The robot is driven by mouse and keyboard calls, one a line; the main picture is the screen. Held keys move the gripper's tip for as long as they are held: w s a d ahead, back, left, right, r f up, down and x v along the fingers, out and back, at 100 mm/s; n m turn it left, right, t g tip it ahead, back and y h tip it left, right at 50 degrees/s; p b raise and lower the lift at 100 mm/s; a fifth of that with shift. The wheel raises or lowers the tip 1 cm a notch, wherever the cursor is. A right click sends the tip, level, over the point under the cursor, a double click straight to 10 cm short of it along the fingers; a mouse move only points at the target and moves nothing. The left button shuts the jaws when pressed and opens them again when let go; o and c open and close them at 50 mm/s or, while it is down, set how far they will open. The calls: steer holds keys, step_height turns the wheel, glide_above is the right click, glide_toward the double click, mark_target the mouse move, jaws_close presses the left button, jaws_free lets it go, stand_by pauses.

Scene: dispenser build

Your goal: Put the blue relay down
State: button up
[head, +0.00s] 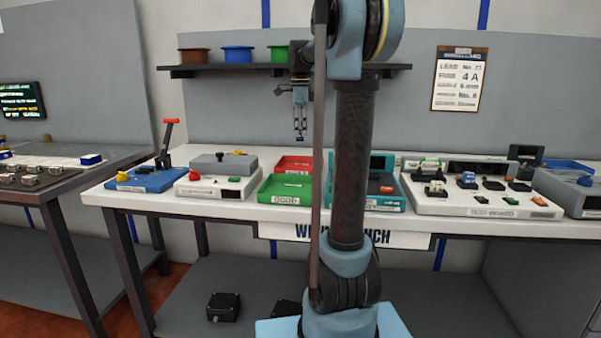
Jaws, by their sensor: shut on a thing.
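My gripper (300,134) hangs fingers down above the workbench, in front of the grey back panel. It is shut on the small dark-blue relay (300,139), which shows just below the fingertips. The relay is small in this view and its details cannot be made out. Below the gripper are a red tray (293,165) and a green tray (277,196) on the bench. The held relay is clear of both trays.
My arm stands in front of the bench and hides part of a teal device (385,200). A white board with several small parts (470,206) is to the right. A blue lever device (148,180) and a white-red unit (215,187) are to the left. A shelf (230,70) holds coloured spools.

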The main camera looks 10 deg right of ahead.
steer(key=shift+w+f+m, duration=0.1)
steer(key=shift+f+m, duration=0.5)
steer(key=shift+m, duration=0.5)
steer(key=shift+f, duration=4.9)
steer(key=o, duration=0.9)
step_height(320, 180, up, 12)
steer(key=shift+r, duration=0.1)
steer(key=shift+d, duration=0.1)
